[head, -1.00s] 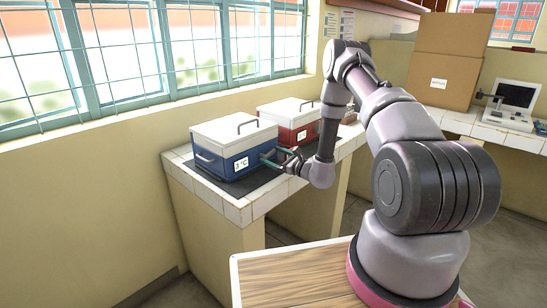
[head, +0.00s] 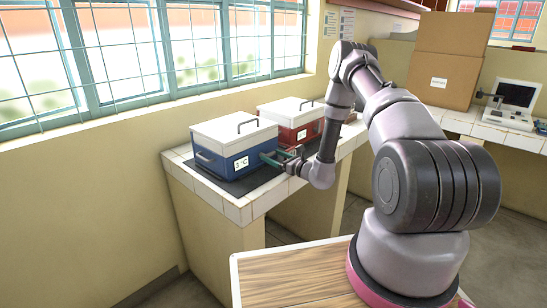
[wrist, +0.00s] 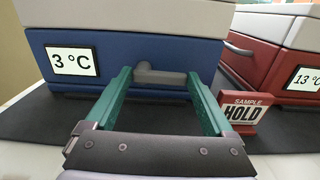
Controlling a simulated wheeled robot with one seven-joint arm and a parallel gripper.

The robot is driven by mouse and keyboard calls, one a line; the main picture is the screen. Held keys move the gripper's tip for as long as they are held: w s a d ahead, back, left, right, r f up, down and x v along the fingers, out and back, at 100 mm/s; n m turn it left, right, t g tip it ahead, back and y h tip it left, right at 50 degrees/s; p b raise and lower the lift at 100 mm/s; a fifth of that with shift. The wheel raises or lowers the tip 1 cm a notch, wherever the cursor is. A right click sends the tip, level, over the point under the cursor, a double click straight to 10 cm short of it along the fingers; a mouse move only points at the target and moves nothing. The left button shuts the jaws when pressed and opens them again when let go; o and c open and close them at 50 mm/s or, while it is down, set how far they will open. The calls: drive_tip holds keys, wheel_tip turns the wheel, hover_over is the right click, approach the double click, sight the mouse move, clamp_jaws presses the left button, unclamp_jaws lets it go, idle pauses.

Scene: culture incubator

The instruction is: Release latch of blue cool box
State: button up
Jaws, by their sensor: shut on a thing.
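The blue cool box (head: 228,160) with a white lid (head: 235,131) stands on the tiled counter, its lid down. Its front carries a "3 °C" display, which also shows in the wrist view (wrist: 73,61). A grey lever-like latch (wrist: 158,76) sits on the blue front, right of the display, lying roughly level. My gripper (wrist: 159,80) has its green fingers at either side of the latch, shut on it. In the head view my gripper (head: 276,158) reaches the box front from the right. The fingertips partly cover the latch's ends.
A red cool box (head: 296,122) stands just right of the blue one, with a "13 °C" display. A "SAMPLE HOLD" sign (wrist: 243,111) stands close to my right finger. A dark mat (wrist: 40,118) lies under the boxes.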

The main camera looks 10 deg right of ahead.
drive_tip(key=o, duration=1.1)
drive_tip(key=shift+d, duration=0.1)
drive_tip(key=v, duration=1)
drive_tip(key=shift+s+d, duration=0.15)
drive_tip(key=shift+s, duration=0.2)
